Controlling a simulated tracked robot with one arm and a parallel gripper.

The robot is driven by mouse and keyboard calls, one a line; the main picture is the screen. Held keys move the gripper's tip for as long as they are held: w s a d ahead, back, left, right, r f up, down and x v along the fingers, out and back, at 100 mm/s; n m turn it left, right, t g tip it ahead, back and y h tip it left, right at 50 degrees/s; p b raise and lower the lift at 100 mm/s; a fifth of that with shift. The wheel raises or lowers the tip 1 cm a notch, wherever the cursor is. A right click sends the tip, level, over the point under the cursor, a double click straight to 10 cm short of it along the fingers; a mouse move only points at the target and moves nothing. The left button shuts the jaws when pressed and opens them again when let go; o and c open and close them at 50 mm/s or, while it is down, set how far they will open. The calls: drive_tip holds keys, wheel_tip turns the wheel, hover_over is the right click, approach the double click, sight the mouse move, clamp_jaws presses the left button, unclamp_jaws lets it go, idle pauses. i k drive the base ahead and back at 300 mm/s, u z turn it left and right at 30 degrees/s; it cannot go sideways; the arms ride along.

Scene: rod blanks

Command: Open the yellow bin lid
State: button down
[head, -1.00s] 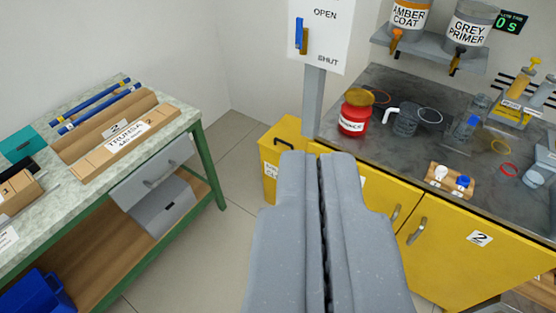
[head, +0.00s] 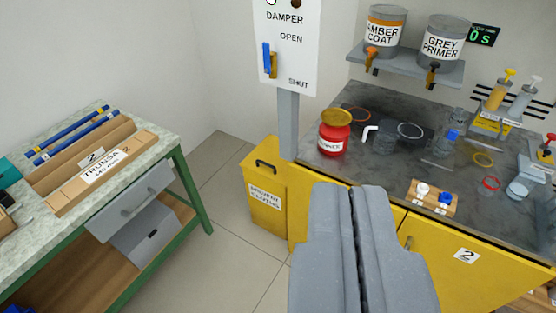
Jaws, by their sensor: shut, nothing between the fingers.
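The yellow bin (head: 266,209) stands on the floor at the left end of the yellow cabinet, below the damper post. It carries a white label with dark lettering on its front. Its yellow lid (head: 262,152) looks closed and has a dark handle (head: 267,167) on top. My gripper (head: 351,188) is shut and empty, in the lower middle of the head view. It appears in front of the cabinet, to the right of the bin and apart from it in the picture. The bin's right side is partly hidden against the cabinet and post.
A grey post with the damper panel (head: 286,45) rises behind the bin. The counter (head: 400,170) holds a red can (head: 334,133), a beaker and small bottles. A green-framed bench (head: 185,180) stands at left. The tiled floor (head: 228,235) between bench and bin is clear.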

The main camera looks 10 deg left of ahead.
sight(277, 154)
drive_tip(key=u, duration=0.05)
drive_tip(key=i, duration=0.9)
drive_tip(key=u, duration=0.4)
